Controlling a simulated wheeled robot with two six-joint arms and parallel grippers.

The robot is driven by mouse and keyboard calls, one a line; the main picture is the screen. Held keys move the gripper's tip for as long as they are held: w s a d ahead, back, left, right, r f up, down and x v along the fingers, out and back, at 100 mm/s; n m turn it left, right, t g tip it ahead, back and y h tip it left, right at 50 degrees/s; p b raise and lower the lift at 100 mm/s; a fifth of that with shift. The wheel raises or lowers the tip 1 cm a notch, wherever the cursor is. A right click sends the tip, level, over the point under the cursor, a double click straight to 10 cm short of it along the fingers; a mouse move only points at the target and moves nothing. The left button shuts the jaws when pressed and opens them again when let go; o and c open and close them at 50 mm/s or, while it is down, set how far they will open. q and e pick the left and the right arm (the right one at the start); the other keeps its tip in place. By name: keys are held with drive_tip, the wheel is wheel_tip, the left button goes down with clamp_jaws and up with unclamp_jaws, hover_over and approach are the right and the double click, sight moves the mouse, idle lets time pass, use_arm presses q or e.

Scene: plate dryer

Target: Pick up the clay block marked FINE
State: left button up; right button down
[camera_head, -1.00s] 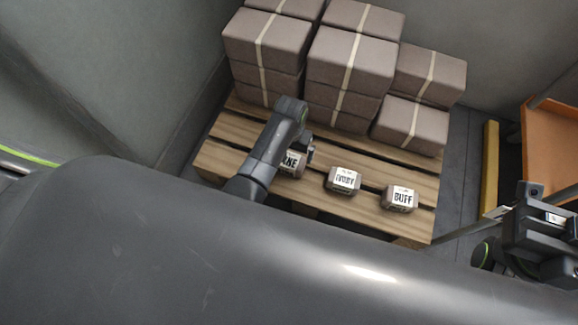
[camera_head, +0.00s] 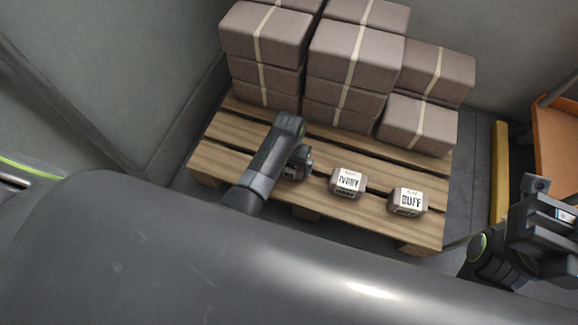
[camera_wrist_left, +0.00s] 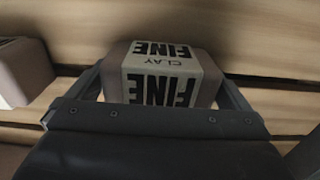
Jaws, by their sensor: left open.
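The clay block marked FINE (camera_wrist_left: 163,72) is grey-brown with a white label. It fills the middle of the left wrist view, with its label towards the camera. My left gripper (camera_head: 298,166) is open, reaching down over the pallet's left part. In the wrist view its two fingers stand at either side of the FINE block, and it is not clear that they touch it. In the head view my left gripper and arm hide that block. My right gripper (camera_head: 541,213) is at the right edge, and its jaws cannot be made out.
The IVORY block (camera_head: 347,183) and the BUFF block (camera_head: 408,202) sit to the right on the wooden pallet (camera_head: 322,211). Large strapped clay bales (camera_head: 355,55) are stacked behind. A yellow bar (camera_head: 500,172) and an orange panel (camera_head: 562,140) stand at the right.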

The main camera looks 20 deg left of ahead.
use_arm(q)
drive_tip(key=shift+r, duration=0.1)
drive_tip(key=c, duration=1.2)
drive_tip(key=shift+o, duration=0.2)
drive_tip(key=shift+r, duration=0.1)
